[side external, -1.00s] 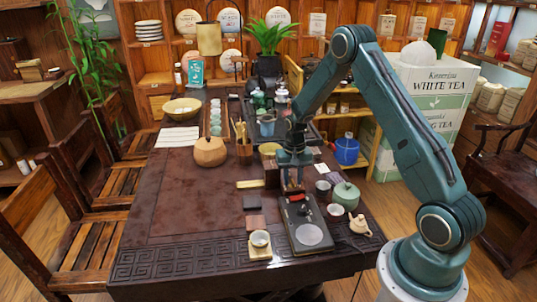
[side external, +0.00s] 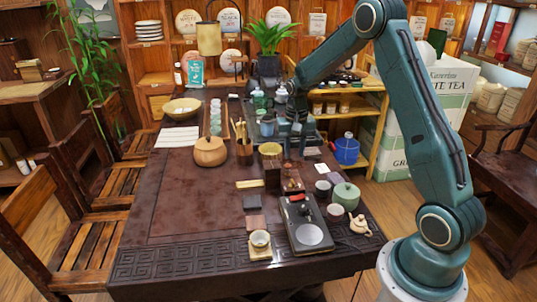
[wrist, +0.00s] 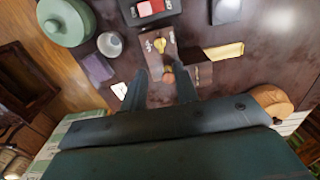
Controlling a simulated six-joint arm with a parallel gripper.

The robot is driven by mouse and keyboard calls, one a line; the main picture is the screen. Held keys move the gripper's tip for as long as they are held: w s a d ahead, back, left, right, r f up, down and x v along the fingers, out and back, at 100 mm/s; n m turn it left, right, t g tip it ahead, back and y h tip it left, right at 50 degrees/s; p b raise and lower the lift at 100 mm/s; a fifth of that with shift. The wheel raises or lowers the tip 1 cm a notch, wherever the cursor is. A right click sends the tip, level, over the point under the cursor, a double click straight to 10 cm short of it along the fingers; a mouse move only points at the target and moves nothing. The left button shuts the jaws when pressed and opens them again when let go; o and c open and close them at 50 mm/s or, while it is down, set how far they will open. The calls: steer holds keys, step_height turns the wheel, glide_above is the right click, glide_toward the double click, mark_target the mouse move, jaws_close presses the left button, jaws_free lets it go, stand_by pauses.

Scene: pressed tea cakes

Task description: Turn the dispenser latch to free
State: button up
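The dispenser (side external: 291,181) is a small brown wooden unit on the dark table, just behind the black device with the round plate. In the wrist view it (wrist: 155,63) lies ahead of my fingertips, with a small yellow latch (wrist: 160,44) on it. The latch's exact turn is too small to tell. A round brown knob-like piece (wrist: 168,77) shows nearer the fingers. My gripper (side external: 296,148) is above and behind the dispenser, apart from it. In the wrist view my gripper (wrist: 160,90) has its two fingers spread, with nothing held between them.
The black device (side external: 307,225) stands in front of the dispenser. A green lidded jar (side external: 346,194) and small cups are to its right. A dark box (side external: 271,174) and a yellow bar (side external: 250,184) are to its left. The table's left middle is clear.

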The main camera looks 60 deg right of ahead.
steer(key=shift+r, duration=1.45)
steer(key=shift+r, duration=0.1)
steer(key=s+a+r+n+t, duration=0.35)
steer(key=s+a+r, duration=0.55)
steer(key=a+r, duration=0.5)
steer(key=s+a+r+n+t, duration=0.1)
steer(key=s+a+n, duration=0.1)
steer(key=s, duration=0.6)
steer(key=s+a+r+n+t, duration=0.1)
steer(key=s+a+r+n, duration=0.1)
steer(key=s+a, duration=0.3)
steer(key=s+n, duration=0.1)
steer(key=s, duration=0.2)
steer(key=shift+n, duration=0.35)
